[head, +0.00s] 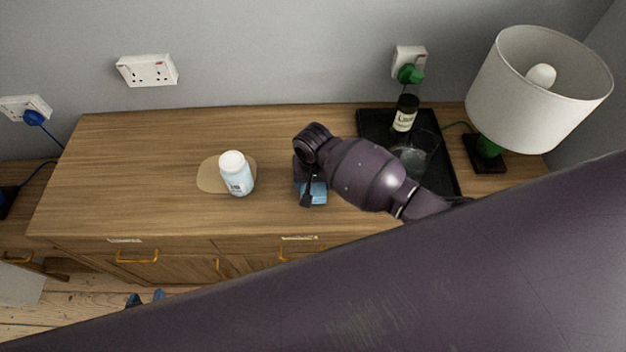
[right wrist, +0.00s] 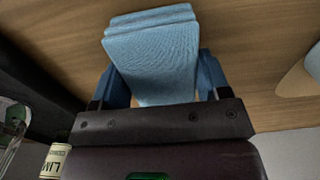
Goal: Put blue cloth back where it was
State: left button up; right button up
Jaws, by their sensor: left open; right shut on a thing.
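The blue cloth (head: 318,188) is folded into a small thick pad. It shows under my right gripper (head: 310,191), over the front middle of the wooden cabinet top. In the right wrist view the cloth (right wrist: 155,60) sits between the two blue fingers of the right gripper (right wrist: 163,80), which is shut on it. I cannot tell whether the cloth touches the wood. In the head view my left gripper (head: 146,298) is open and low, in front of the cabinet, with only its blue fingertips showing. The rest of it is hidden behind my arm.
A black tray (head: 374,123) at right holds a dark bottle (head: 404,113) and a glass (head: 417,152). A lamp (head: 540,88) stands far right. The cabinet top's (head: 130,150) left side is clear.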

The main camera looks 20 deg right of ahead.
jog(key=o, duration=0.8)
notch_tip(320, 180, up, 12)
jog(key=shift+r, duration=0.1)
jog(key=shift+s, duration=0.1)
dwell(0.5)
jog(key=s+d+r+n+t, duration=0.1)
jog(key=s+d, duration=0.3)
jog(key=s, duration=0.4)
jog(key=s+d+r+n+t+h, duration=0.1)
jog(key=s+d+t, duration=0.1)
jog(key=s+d, duration=0.5)
jog(key=s+d+r+n+t, duration=0.1)
jog(key=s+d, duration=0.1)
jog(key=s, duration=0.8)
jog(key=w+f+t+b, duration=0.1)
jog(key=w+f+t, duration=0.1)
jog(key=f, duration=0.2)
jog(key=w+f+t+b, duration=0.1)
jog(key=w+f+t, duration=0.2)
jog(key=f, duration=0.2)
jog(key=w+f+n+t+b, duration=0.1)
jog(key=w+f+t, duration=0.1)
jog(key=f, duration=0.2)
jog(key=shift+w+d+f+t+y, duration=0.2)
jog(key=shift+f+t+y, duration=0.1)
jog(key=shift+f+y, duration=0.1)
